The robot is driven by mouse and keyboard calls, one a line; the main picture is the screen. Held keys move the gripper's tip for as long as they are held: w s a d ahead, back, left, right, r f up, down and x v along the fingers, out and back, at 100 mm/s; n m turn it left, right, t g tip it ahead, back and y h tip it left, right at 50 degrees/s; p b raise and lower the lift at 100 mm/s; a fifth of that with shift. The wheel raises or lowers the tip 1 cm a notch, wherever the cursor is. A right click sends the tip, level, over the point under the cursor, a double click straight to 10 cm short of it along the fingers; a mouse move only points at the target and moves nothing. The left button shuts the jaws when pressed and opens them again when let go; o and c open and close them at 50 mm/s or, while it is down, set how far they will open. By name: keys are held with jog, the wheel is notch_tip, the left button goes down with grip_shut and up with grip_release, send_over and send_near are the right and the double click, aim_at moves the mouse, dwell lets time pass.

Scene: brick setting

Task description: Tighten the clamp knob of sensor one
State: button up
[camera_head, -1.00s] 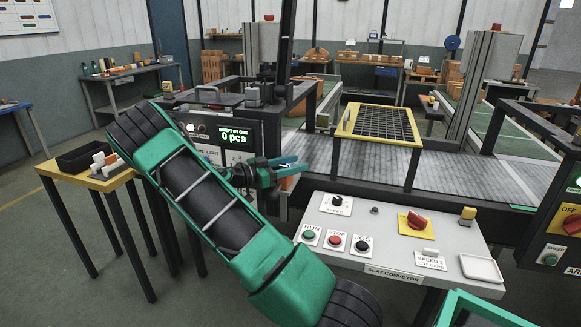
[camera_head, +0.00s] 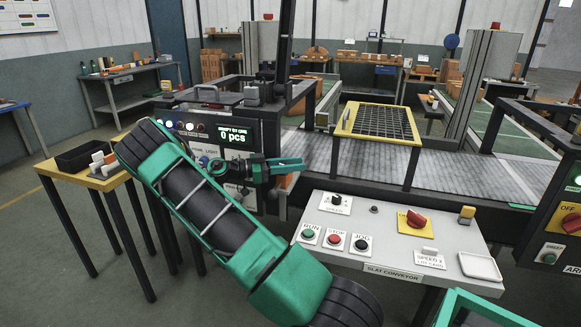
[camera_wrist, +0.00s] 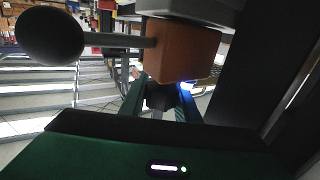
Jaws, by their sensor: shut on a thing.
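My gripper (camera_head: 298,163) is beside the front of the counter panel, at the near edge of the conveyor. In the wrist view its two green fingers (camera_wrist: 160,90) are on either side of a small dark knob (camera_wrist: 160,97), which looks like the clamp knob, and are shut on it. The knob sits just below an orange-brown block (camera_wrist: 183,50), with a blue glow at its lower right. In the head view the knob is hidden by the gripper, and only a bit of orange (camera_head: 289,181) shows. No sensor number is readable.
A black ball on a rod (camera_wrist: 50,36) juts out left of the block. The counter panel (camera_head: 236,136) reads 0 pcs. The slat conveyor control box (camera_head: 395,235) stands to the right of my arm. A yellow table (camera_head: 122,179) with a black tray stands left.

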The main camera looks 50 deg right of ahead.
jog(key=o, duration=1)
jog(key=shift+o, duration=0.2)
jog(key=v, duration=1.1)
jog(key=shift+w, duration=0.1)
